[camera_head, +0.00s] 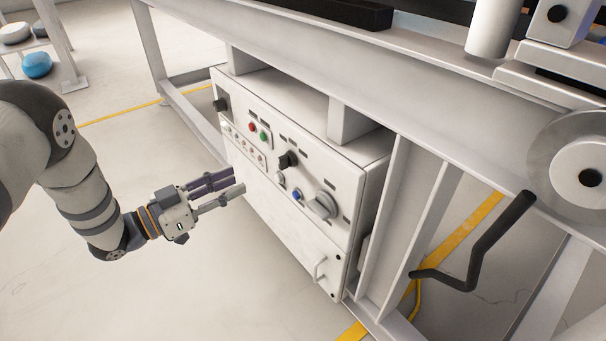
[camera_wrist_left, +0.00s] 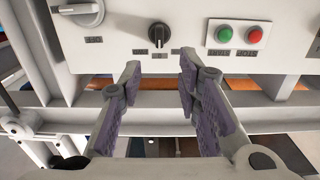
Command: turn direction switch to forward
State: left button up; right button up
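The likely direction switch is a black rotary knob (camera_head: 288,159) on the front of the white control box (camera_head: 276,205). In the left wrist view the black knob (camera_wrist_left: 158,35) has three small labels by it, which I cannot read. Its handle looks about upright there. My left gripper (camera_head: 238,180) is open and empty, in front of the panel and apart from it. In the left wrist view the spread fingers of the left gripper (camera_wrist_left: 160,76) lie below the knob, in line with it. My right gripper is not in view.
A red button (camera_head: 252,127) and a green button (camera_head: 264,136) sit left of the knob. A blue button (camera_head: 297,195) and a large grey rotary switch (camera_head: 322,205) sit lower right. A steel frame (camera_head: 420,95) runs above the box. The floor in front is clear.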

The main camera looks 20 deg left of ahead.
aim_at(279, 161)
pick_arm(q)
jog(key=b+x, duration=0.3)
jog(key=x, duration=0.7)
jog(key=shift+w+d, duration=0.1)
jog(key=shift+d, duration=0.1)
jog(key=shift+w+d+r, duration=0.15)
jog(key=shift+w+d, duration=0.1)
jog(key=shift+w, duration=0.05)
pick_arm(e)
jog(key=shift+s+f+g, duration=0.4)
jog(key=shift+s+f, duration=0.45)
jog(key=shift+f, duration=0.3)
pick_arm(q)
grip_shut()
